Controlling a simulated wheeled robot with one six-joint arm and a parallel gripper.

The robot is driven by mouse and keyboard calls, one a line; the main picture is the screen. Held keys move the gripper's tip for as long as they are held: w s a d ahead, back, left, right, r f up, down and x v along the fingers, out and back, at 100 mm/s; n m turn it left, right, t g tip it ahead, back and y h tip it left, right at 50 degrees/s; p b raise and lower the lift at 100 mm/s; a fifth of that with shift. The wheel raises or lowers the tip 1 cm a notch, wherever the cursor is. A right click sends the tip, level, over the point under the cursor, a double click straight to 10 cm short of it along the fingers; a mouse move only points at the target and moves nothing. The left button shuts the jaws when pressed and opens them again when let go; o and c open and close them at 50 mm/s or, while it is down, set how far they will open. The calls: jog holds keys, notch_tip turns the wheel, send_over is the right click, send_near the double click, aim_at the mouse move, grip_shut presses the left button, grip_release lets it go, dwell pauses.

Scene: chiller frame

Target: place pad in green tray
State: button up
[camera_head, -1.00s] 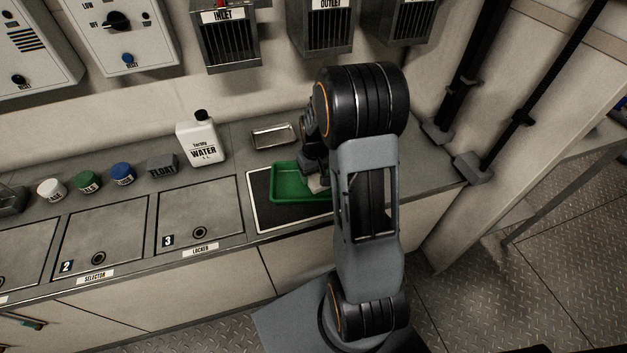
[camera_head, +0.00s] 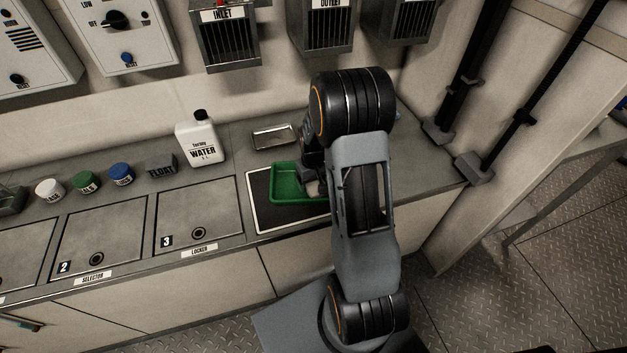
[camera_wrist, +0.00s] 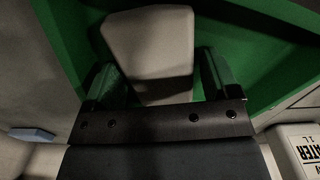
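The green tray (camera_head: 273,186) sits on a black mat on the counter, and its green also surrounds the pad in the wrist view (camera_wrist: 262,65). The pad is a pale grey block (camera_wrist: 155,50) inside the tray's outline. In the head view a small part of the pad (camera_head: 312,188) shows at the tray's right side. My gripper (camera_wrist: 163,78) is over the tray, with its fingers on either side of the pad's near end. Narrow gaps show between the fingers and the pad, so it looks open. The pad's underside is hidden.
A shallow metal tray (camera_head: 274,137) lies behind the green tray. A white water bottle (camera_head: 201,139) stands to the left, beside the grey FLOAT block (camera_head: 162,165) and several small jars. Lidded compartments line the counter left of the black mat (camera_head: 258,212). Vent boxes hang above.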

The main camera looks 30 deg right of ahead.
jog(key=shift+o, duration=1)
notch_tip(320, 180, up, 12)
jog(key=p, duration=0.2)
jog(key=s+a+r+t, duration=0.1)
jog(key=s+a+r, duration=0.3)
jog(key=s+a, duration=0.2)
jog(key=s+a+r+t, duration=0.2)
jog(key=s+a+r, duration=0.3)
jog(key=s, duration=0.3)
jog(key=shift+s+a, duration=0.35)
jog(key=shift+a, duration=0.05)
